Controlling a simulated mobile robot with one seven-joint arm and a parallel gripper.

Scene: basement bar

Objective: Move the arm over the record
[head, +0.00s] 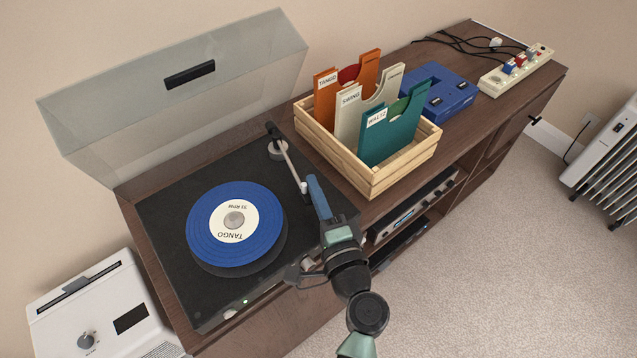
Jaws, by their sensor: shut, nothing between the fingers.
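The turntable (165,222) lies on the wooden cabinet with its clear lid (110,115) raised. A blue record (203,233) with a white label reading TANGO, 33 RPM sits on the platter. The silver tonearm (291,166) pivots at the turntable's back right corner and runs toward the front, to the right of the record and clear of it. My gripper (313,181) is shut and empty, with its blue fingers beside the tonearm's front end, on its right. I cannot tell whether they touch. My gripper and wrist hide part of the turntable's right front edge.
A wooden crate (404,170) of orange, cream and teal sleeves stands close to the right of my gripper. Behind it are a blue box (450,98) and a power strip (514,72). A white device (95,305) stands at lower left.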

